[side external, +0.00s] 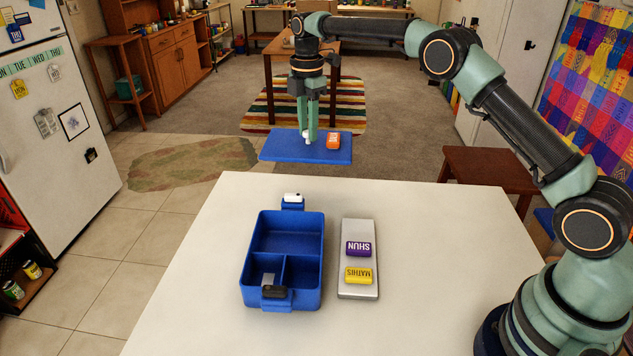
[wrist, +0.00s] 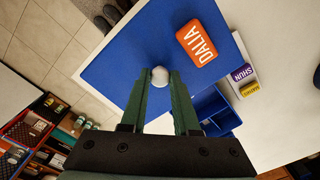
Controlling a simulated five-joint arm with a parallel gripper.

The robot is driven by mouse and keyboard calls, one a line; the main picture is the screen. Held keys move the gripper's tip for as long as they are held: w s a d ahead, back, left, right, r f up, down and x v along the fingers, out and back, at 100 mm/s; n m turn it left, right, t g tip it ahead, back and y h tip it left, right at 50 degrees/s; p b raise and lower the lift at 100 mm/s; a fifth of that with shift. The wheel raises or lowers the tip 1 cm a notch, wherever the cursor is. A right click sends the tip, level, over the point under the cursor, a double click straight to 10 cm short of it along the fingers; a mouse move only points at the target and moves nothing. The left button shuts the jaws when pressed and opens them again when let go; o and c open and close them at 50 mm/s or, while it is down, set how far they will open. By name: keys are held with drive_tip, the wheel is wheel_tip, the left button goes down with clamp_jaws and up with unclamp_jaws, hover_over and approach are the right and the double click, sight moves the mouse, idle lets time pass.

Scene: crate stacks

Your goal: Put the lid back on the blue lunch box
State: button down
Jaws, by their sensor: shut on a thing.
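My gripper (side external: 308,138) is shut on the white knob (side external: 307,133) of the flat blue lid (side external: 285,150) and holds it in the air above the far part of the white table. An orange block marked DALIA (side external: 333,141) lies on the lid, right of the knob. In the wrist view the knob (wrist: 160,76) shows between the fingertips, with the lid (wrist: 130,55) and the orange block (wrist: 202,42) beyond. The blue lunch box (side external: 245,262) stands open on the table, with one wide compartment at the far side and two smaller ones near. Clips show at both its ends.
On the white table (side external: 215,235), right of the box, a grey metal case (side external: 358,230) carries a purple SHUN block (side external: 358,249) and a yellow MATHIS block (side external: 358,276). The table is clear left of the box.

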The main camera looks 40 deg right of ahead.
sight(305, 133)
wheel_tip(305, 133, up, 5)
drive_tip(key=shift+r, duration=0.15)
drive_tip(key=shift+s+a+r+m, duration=0.1)
drive_tip(key=shift+s+a+m, duration=0.05)
drive_tip(key=shift+a+m, duration=0.35)
drive_tip(key=s+a+f+m, duration=0.3)
drive_tip(key=s+a+m, duration=0.5)
drive_tip(key=s+a+f+m, duration=0.3)
drive_tip(key=s+a+m, duration=0.4)
drive_tip(key=a+m, duration=0.15)
drive_tip(key=shift+s+f, duration=0.1)
drive_tip(key=shift+f, duration=2.4)
drive_tip(key=shift+f, duration=1.15)
idle(0.5)
drive_tip(key=c, duration=0.6)
unclamp_jaws()
drive_tip(key=shift+o, duration=0.4)
